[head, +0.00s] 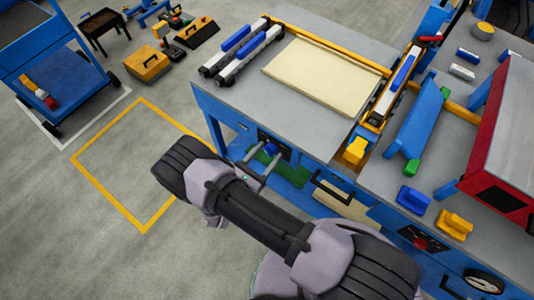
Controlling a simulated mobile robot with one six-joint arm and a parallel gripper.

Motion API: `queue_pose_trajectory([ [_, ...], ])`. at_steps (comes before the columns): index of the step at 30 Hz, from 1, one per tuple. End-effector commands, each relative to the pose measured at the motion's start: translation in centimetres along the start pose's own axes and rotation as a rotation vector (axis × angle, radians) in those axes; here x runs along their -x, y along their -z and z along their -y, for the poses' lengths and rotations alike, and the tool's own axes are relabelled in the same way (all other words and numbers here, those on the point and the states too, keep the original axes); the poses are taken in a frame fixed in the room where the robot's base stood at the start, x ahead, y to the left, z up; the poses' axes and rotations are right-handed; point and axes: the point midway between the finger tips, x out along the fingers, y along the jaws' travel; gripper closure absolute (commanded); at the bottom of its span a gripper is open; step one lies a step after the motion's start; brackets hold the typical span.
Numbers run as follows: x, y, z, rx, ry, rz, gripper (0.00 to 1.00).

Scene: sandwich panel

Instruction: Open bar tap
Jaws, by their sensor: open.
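A small blue part, which looks like the tap's handle (271,149), shows on a dark plate on the front of the blue workbench (215,110). My gripper (266,157) is open in front of that bench face, with its two thin grey fingers pointing towards the dark plate. The blue part shows close to the fingertips. Whether they touch it, I cannot tell. The lower part of the tap and any outlet are too small or hidden to make out.
A pale panel (325,75) lies on the bench top beside two clamp rails (240,50). A black handle (333,195) sticks out of the bench front to the right. A red machine (505,140) stands at the right.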

Motion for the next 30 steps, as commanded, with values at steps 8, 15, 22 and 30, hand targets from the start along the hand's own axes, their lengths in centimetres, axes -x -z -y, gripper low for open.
queue_pose_trajectory([
  [8,-0.17,-0.03,-0.02,0.0,-0.001,0.0,0.43],
  [15,-0.16,-0.03,-0.01,0.0,0.0,0.0,0.91],
  [22,-0.15,-0.01,0.0,-0.007,0.0,0.0,1.0],
  [30,-0.15,0.05,-0.03,-0.111,0.0,0.0,1.0],
])
